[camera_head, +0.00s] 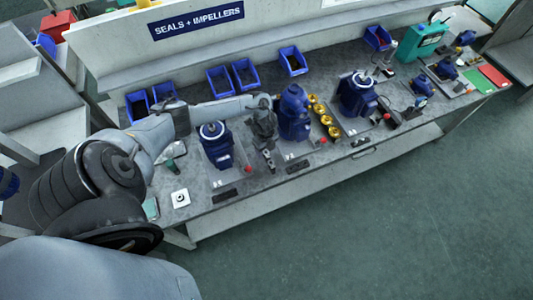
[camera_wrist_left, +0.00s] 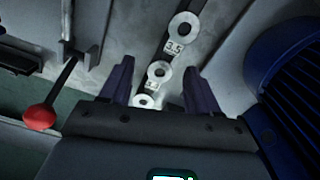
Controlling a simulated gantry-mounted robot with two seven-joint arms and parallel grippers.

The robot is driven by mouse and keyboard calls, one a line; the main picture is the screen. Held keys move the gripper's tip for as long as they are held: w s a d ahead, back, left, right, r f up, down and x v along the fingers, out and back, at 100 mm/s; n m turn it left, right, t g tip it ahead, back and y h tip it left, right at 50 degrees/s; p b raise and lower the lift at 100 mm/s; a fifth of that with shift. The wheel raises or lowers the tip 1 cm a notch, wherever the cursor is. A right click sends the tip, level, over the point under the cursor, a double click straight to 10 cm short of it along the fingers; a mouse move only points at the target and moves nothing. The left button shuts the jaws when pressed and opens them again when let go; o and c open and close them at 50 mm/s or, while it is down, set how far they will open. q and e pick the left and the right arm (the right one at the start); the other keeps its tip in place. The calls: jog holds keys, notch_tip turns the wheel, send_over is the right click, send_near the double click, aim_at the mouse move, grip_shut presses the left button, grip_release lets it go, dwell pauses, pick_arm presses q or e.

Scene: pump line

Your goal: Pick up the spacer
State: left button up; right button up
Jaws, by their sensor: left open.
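Several pale ring-shaped spacers lie in a row on a dark strip in the left wrist view. The farthest spacer (camera_wrist_left: 183,26) has a label reading 3.5. The middle spacer (camera_wrist_left: 158,70) lies between my open fingertips as seen from the wrist, and its label is hard to read. The nearest spacer (camera_wrist_left: 144,101) is partly hidden by my gripper body. My left gripper (camera_wrist_left: 159,65) is open and empty, pointing down at the row; its height above it is unclear. In the head view my left gripper (camera_head: 267,157) is over the bench, and the spacers are too small to tell apart.
A blue motor (camera_wrist_left: 292,85) stands close right of my left gripper. A red-knobbed lever (camera_wrist_left: 40,117) is at left. In the head view blue pumps (camera_head: 216,147) and (camera_head: 293,112) flank the gripper on the bench (camera_head: 340,148). Blue bins (camera_head: 219,80) line the back.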

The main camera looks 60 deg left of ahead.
pick_arm(q)
jog(key=c, duration=1.1)
